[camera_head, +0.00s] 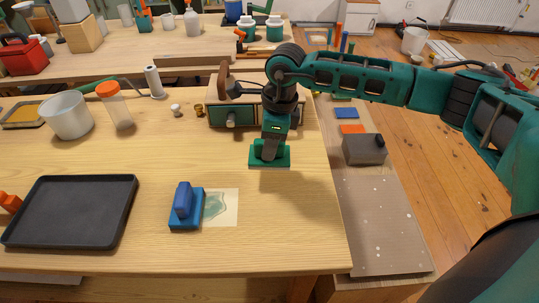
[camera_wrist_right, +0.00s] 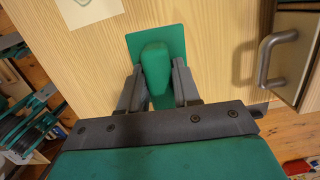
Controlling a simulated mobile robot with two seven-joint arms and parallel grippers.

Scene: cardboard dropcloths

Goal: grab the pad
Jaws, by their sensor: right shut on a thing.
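A green pad (camera_head: 256,157) with a flat square base and an upright handle is at the right part of the wooden table. My right gripper (camera_head: 271,141) is shut on its handle from above. In the right wrist view the two fingers (camera_wrist_right: 157,80) sit either side of the green handle, and the pad's base plate (camera_wrist_right: 172,38) shows beyond them. I cannot tell whether the base touches the table. A similar blue pad (camera_head: 184,205) with a handle stands to the left, beside a paper with a grey-green patch (camera_head: 225,208). My left gripper is not in view.
A small drawer cabinet (camera_head: 220,118) stands just behind the green pad; its metal handle (camera_wrist_right: 280,58) is close in the wrist view. A dark tray (camera_head: 75,210), white bucket (camera_head: 67,116) and orange-capped jar (camera_head: 115,108) are at left. The table's front right is clear.

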